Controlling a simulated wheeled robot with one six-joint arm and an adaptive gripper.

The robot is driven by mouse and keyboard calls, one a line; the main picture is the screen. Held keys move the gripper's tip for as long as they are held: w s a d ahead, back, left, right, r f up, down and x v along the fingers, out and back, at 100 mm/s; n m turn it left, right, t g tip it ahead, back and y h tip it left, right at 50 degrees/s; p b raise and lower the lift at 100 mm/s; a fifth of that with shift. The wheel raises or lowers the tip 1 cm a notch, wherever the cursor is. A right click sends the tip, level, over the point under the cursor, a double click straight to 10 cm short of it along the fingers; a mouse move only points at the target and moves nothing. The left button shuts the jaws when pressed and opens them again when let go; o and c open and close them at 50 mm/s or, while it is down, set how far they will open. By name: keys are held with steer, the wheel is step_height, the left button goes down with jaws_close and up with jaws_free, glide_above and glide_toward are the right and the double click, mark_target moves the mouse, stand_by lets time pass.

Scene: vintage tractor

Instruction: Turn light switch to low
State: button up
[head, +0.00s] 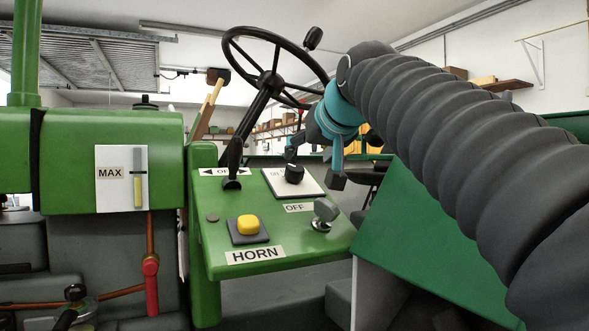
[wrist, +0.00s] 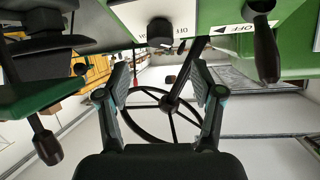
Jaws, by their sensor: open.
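A black rotary knob (head: 294,173) sits on a white plate (head: 311,186) on the sloped green dashboard. It looks like the light switch, but its plate's lettering is mostly hidden and too small to read, so its setting cannot be told. My gripper (head: 314,168) is open and empty, with its fingers spread above and to the right of the knob. In the wrist view, which is upside down, the knob (wrist: 160,32) is near the top middle, apart from the open fingers of my gripper (wrist: 160,94).
A black lever (head: 232,168) stands left of the knob, close by. A grey key-like switch (head: 325,210) beside an OFF label and a yellow horn button (head: 248,225) are in front. The steering wheel (head: 270,75) rises behind. A MAX gauge (head: 122,179) is at left.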

mark_target(294, 168)
steer(key=x, duration=0.9)
steer(key=shift+a+f, duration=0.1)
steer(key=c, duration=1.1)
steer(key=shift+c, duration=0.2)
steer(key=shift+m+h, duration=0.3)
steer(key=m+h, duration=0.1)
steer(key=m, duration=0.1)
steer(key=m+h, duration=0.2)
steer(key=shift+a+m, duration=0.2)
steer(key=shift+m, duration=0.2)
steer(key=shift+m+g+h, duration=0.8)
steer(key=shift+m+h, duration=0.7)
steer(key=shift+m, duration=0.7)
